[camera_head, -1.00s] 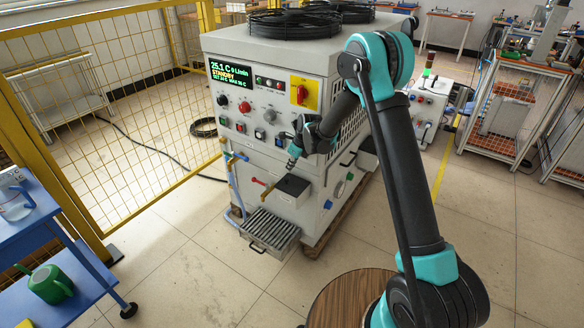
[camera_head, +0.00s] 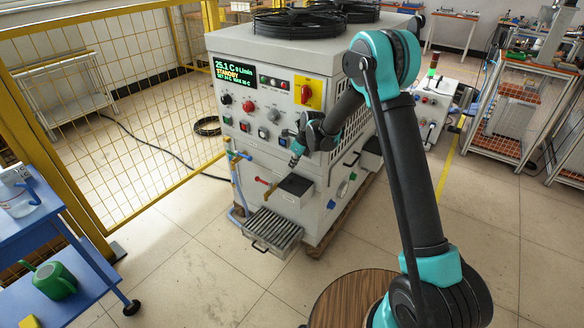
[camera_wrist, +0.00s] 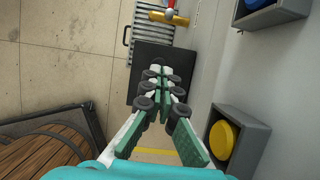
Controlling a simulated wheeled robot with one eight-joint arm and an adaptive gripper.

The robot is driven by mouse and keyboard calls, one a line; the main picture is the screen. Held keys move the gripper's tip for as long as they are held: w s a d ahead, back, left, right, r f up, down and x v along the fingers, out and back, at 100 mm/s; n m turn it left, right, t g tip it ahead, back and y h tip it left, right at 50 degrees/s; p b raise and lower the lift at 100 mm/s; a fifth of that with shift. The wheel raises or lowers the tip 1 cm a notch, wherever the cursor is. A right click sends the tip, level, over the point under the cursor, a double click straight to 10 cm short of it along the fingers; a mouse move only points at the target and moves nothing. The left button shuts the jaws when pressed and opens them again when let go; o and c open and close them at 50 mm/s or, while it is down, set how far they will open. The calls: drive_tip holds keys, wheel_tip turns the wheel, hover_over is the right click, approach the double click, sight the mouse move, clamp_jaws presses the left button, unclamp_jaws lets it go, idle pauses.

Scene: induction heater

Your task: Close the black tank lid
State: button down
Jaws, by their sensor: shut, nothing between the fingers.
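The black tank lid (camera_head: 296,185) is a dark square plate on top of the small grey tank box low on the machine's front. It appears to lie flat. In the wrist view the lid (camera_wrist: 182,55) lies beyond my fingers, which cover part of it. My gripper (camera_head: 293,163) points down above the lid in the head view, with a small gap showing between them. In the wrist view my gripper (camera_wrist: 158,72) has its green fingers together at the tips, with nothing between them. Whether the fingertips touch the lid cannot be told from that view.
The machine's control panel (camera_head: 265,100) rises behind my gripper. Blue shelves (camera_head: 60,250) and a yellow mesh fence (camera_head: 130,110) stand left. Floor in front is clear.

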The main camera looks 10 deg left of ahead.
drive_tip(key=v, duration=1)
drive_tip(key=s+d+r+n+t, duration=0.1)
drive_tip(key=s+d+r+n, duration=0.15)
drive_tip(key=d, duration=0.35)
drive_tip(key=s+d+r+n, duration=0.2)
drive_tip(key=s+d+n, duration=0.1)
drive_tip(key=d, duration=0.3)
drive_tip(key=s+d+f+n+t+h, duration=0.1)
drive_tip(key=s+d+f+n+h, duration=0.1)
drive_tip(key=s+d+n, duration=1.5)
drive_tip(key=s+d+h, duration=0.1)
drive_tip(key=s+d, duration=0.6)
drive_tip(key=s, duration=0.2)
drive_tip(key=shift+s+f+t+h, duration=0.15)
drive_tip(key=shift+s+t+h, duration=0.1)
drive_tip(key=shift+t+h, duration=0.05)
